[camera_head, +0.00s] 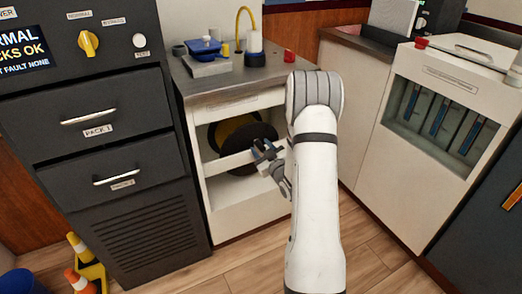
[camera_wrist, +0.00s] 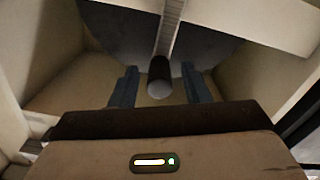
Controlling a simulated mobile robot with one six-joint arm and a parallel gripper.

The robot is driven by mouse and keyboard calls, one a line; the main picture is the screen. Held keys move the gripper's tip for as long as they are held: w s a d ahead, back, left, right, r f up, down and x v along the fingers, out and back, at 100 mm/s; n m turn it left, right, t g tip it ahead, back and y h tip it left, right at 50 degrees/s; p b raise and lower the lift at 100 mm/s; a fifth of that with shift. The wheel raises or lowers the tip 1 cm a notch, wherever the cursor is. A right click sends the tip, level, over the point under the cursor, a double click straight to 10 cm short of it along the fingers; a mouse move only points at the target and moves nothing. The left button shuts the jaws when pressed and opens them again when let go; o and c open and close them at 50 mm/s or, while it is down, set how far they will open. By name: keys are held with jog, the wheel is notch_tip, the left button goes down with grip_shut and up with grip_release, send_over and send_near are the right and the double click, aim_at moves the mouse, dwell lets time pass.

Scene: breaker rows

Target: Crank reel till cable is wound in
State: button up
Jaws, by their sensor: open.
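The reel (camera_head: 238,135) sits inside the open white cabinet and shows a dark disc with a yellow part behind it. In the wrist view its dark disc (camera_wrist: 212,45) fills the upper background. A grey crank arm (camera_wrist: 170,28) runs down to a dark round handle (camera_wrist: 159,77). My gripper (camera_head: 265,151) reaches into the cabinet opening in front of the reel. In the wrist view my gripper (camera_wrist: 159,71) is open, one finger on each side of the handle, with gaps showing on both sides. A yellow curved cable or hose (camera_head: 246,12) stands on the cabinet top; its link to the reel is hidden.
The white cabinet (camera_head: 226,222) has a crossbar before the reel and close side walls. A black drawer unit (camera_head: 150,168) stands left, and a white unit with a slotted window (camera_head: 400,172) right. The wooden floor in front is clear.

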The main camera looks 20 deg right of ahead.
grip_shut()
dwell(0.5)
